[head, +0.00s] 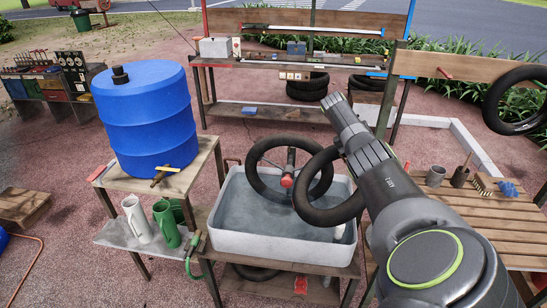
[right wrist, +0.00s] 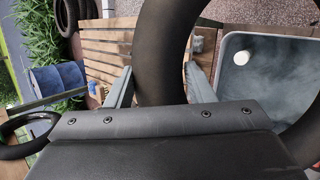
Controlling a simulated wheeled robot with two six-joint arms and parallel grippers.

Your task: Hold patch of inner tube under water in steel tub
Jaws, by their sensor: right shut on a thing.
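The steel tub (head: 228,240) is a pale rectangular basin on a low wooden stand, with greyish water (head: 240,212) in it. The black inner tube (head: 325,216) shows as a loop over the tub's right side, beside my right arm. My arm hides these fingers in the head view. No patch is clearly visible. My left gripper is not in view.
A slatted bench (head: 470,215) stands at the right. A small white object (head: 340,231) is in the tub's right end.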

